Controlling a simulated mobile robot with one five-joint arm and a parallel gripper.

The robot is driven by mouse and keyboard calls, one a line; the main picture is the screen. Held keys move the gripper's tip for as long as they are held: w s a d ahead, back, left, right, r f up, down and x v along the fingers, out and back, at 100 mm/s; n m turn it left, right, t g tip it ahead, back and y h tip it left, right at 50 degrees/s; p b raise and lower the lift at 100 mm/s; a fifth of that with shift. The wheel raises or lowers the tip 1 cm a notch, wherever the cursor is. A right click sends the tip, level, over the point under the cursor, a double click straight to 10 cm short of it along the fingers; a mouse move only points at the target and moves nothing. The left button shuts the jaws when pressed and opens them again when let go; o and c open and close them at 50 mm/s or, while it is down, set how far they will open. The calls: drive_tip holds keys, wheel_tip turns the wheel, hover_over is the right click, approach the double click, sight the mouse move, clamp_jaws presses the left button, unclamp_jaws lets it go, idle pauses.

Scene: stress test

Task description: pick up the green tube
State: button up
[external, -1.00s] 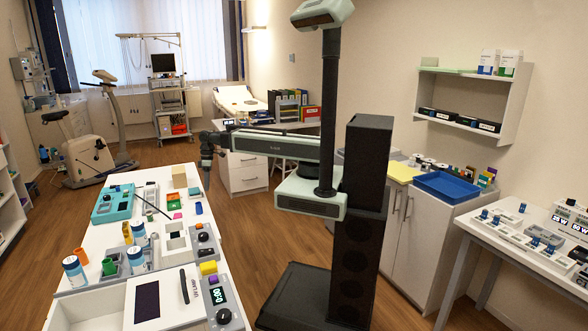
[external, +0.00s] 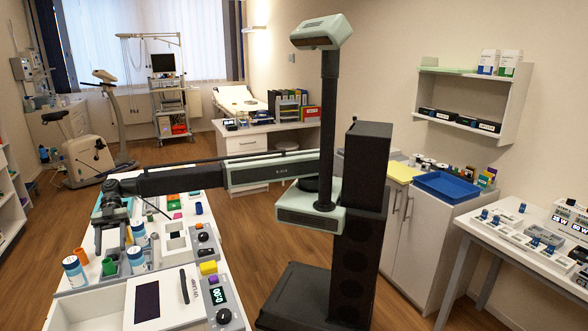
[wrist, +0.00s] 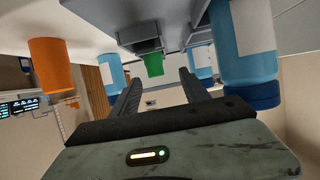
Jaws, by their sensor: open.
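The green tube (external: 108,266) stands at the left side of the white table, close to a grey holder. In the wrist view, which looks upside down, the green tube (wrist: 153,65) shows beyond the fingertips, between their lines and next to a grey block. My gripper (external: 110,246) hangs from the outstretched arm, over the table's left part near the tube. In the wrist view my gripper (wrist: 162,76) has its two dark fingers apart with nothing between them. I cannot tell the exact gap to the tube.
An orange tube (external: 81,257) and a blue-capped bottle (external: 75,273) stand left of the green tube. Another bottle (external: 137,261) is close on its right. In the wrist view a large bottle (wrist: 243,45) is near the right finger. A white tray (external: 85,312) lies in front.

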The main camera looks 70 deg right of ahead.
sight(109, 260)
drive_tip(key=shift+x, duration=0.8)
drive_tip(key=s+a+f+b, duration=0.2)
drive_tip(key=a, duration=0.1)
drive_tip(key=shift+s+a+f, duration=0.1)
drive_tip(key=shift+a+f, duration=0.05)
drive_tip(key=shift+f, duration=0.1)
drive_tip(key=shift+s+a+b, duration=0.2)
drive_tip(key=shift+a+b, duration=0.05)
drive_tip(key=shift+b, duration=0.05)
clamp_jaws()
